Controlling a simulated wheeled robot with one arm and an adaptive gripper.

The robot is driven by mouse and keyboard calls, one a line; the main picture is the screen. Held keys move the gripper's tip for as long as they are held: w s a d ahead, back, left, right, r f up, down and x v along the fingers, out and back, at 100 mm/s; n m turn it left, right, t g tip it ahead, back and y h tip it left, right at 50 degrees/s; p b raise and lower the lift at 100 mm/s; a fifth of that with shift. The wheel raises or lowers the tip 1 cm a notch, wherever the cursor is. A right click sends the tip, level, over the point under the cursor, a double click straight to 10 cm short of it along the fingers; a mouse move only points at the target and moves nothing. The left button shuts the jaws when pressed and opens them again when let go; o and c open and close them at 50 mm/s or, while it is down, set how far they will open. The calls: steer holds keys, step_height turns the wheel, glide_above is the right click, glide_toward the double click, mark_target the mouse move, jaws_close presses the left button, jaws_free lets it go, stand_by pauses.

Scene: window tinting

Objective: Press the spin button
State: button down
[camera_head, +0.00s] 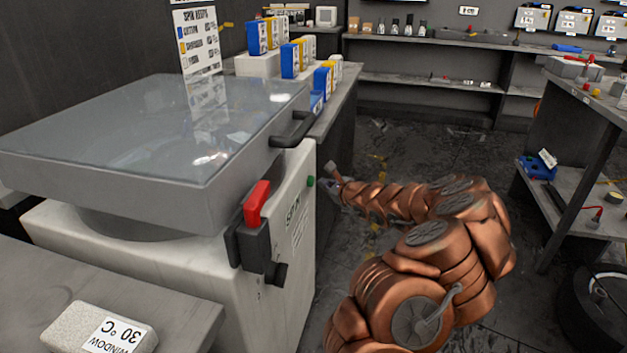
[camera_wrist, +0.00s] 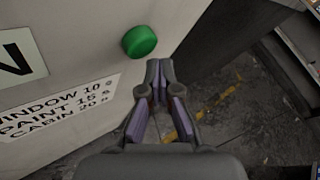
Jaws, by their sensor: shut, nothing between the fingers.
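The spin button is a round green knob (camera_wrist: 139,41) on the white front panel of the spin machine (camera_head: 170,240). In the head view the green button (camera_head: 310,181) shows small at the panel's right end, under the lid handle. My gripper (camera_head: 330,172) is shut and empty, just to the right of the button in the head view. I cannot tell how far the fingertips are from the panel in depth.
The grey glass-topped lid (camera_head: 150,125) is down on the machine, with a black handle (camera_head: 292,130). A red lever (camera_head: 257,202) sits on its front. Blue and yellow boxes (camera_head: 290,60) stand behind. A shelf table (camera_head: 575,190) is at right; dark floor lies between.

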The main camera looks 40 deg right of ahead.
steer(key=s+d+p, duration=0.1)
steer(key=s+p, duration=0.1)
steer(key=s+d+p, duration=0.1)
steer(key=s+d, duration=0.1)
steer(key=shift+p, duration=0.35)
stand_by(0.4)
steer(key=shift+s, duration=0.15)
stand_by(0.6)
